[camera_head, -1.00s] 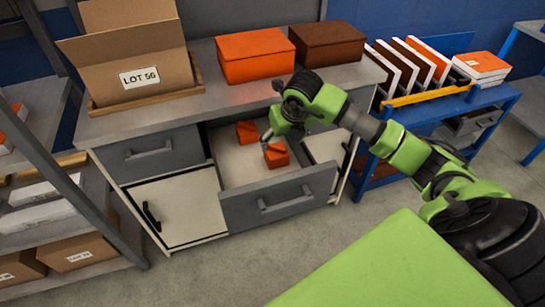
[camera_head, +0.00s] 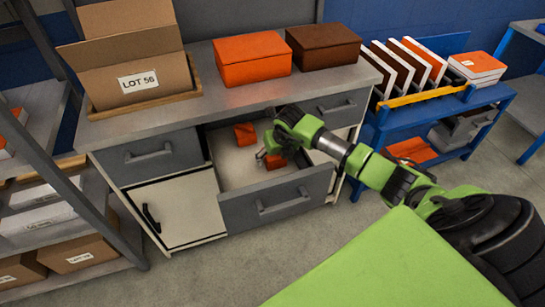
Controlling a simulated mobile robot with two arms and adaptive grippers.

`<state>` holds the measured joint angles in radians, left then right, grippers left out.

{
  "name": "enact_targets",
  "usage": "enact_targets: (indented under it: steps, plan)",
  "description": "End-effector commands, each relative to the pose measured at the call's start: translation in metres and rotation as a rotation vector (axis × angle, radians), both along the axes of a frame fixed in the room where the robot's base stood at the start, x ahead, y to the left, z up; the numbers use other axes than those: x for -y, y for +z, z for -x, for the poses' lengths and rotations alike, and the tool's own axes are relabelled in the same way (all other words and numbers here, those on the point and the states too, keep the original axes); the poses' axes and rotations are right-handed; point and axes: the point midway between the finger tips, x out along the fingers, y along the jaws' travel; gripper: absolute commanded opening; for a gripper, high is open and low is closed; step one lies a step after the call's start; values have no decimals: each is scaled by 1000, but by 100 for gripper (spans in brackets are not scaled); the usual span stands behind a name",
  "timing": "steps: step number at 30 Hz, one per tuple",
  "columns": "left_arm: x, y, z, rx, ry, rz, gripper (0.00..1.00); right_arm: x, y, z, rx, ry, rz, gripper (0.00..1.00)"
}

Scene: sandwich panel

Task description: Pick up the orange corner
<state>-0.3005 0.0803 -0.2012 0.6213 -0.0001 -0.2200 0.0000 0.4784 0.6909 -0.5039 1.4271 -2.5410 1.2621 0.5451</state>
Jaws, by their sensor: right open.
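Two small orange pieces lie in the open drawer (camera_head: 236,168). One orange corner (camera_head: 245,134) is near the back of the drawer. The other orange corner (camera_head: 275,161) is nearer the front, partly covered by my right gripper. My right gripper (camera_head: 264,156) reaches into the drawer from the right, open, with its fingers close to the front orange corner. Whether the fingers touch it cannot be told. My left gripper is not in view.
An orange box (camera_head: 252,60) and a brown box (camera_head: 323,45) sit on the grey worktop (camera_head: 215,101). A cardboard box marked LOT 56 (camera_head: 135,70) stands at left. A blue rack (camera_head: 440,110) with upright panels is at right. The drawer's front panel (camera_head: 280,199) sticks out.

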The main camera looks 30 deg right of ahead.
Motion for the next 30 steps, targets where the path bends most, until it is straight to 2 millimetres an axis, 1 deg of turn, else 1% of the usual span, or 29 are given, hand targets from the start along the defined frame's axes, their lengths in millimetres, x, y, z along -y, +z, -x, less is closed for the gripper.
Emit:
enact_targets:
  steps: [5, 6, 8, 9, 10, 19, 23, 26, 29, 30]
  plan:
    - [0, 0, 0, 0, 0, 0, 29, 0, 0, 0, 0, 0, 0, 68]
    - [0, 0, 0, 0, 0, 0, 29, 0, 0, 0, 0, 0, 0, 58]
    - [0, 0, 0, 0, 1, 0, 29, 0, 0, 0, 0, 0, 0, 42]
    - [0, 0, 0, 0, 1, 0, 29, 0, 0, 0, 0, 0, 0, 32]
    - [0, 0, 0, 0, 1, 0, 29, 0, 0, 0, 0, 0, 0, 26]
    - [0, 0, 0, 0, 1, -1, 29, 0, 1, 0, 1, 0, -1, 26]
    - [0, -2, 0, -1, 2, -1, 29, 0, 5, -1, 2, 1, 0, 26]
    - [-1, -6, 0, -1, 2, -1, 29, 0, 14, -1, 4, 2, 1, 26]
    - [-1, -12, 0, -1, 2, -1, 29, 0, 32, -2, 7, 1, 1, 26]
    - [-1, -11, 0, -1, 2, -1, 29, -6, 39, 2, 5, 6, 0, 26]
